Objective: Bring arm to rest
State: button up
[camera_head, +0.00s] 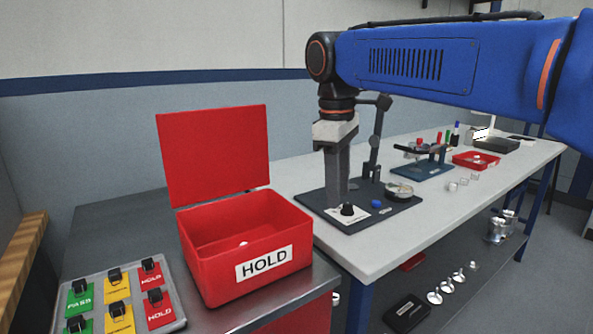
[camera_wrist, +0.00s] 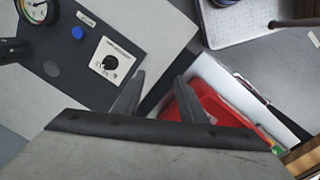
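My blue arm (camera_head: 430,60) reaches in from the right, with its wrist hanging down over the near end of the light table. My gripper (camera_head: 338,203) points downward in front of a dark plate (camera_head: 375,222). In the wrist view my gripper's two fingers (camera_wrist: 160,78) stand apart, with nothing between them. The dark plate bears a dial gauge on a post, a blue button (camera_head: 376,203) and a white-labelled black knob (camera_head: 347,209). The knob (camera_wrist: 111,62) shows left of the fingers in the wrist view. I cannot tell the fingertips' exact height.
A red box marked HOLD (camera_head: 245,248) stands open-lidded on a dark bench at left. A tray of coloured tags (camera_head: 120,300) lies before it. Farther back are a blue-based fixture (camera_head: 425,168), small clear cups and a red tray (camera_head: 476,159). Items lie on a lower shelf.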

jog(key=s+d+f+m+t, duration=0.4)
jog(key=s+d+f+m, duration=0.8)
jog(key=s+d+f, duration=0.7)
notch_tip(320, 180, down, 4)
jog(key=shift+s+d+f+y, duration=0.1)
jog(key=shift+s+d+y, duration=0.25)
jog(key=shift+d, duration=0.35)
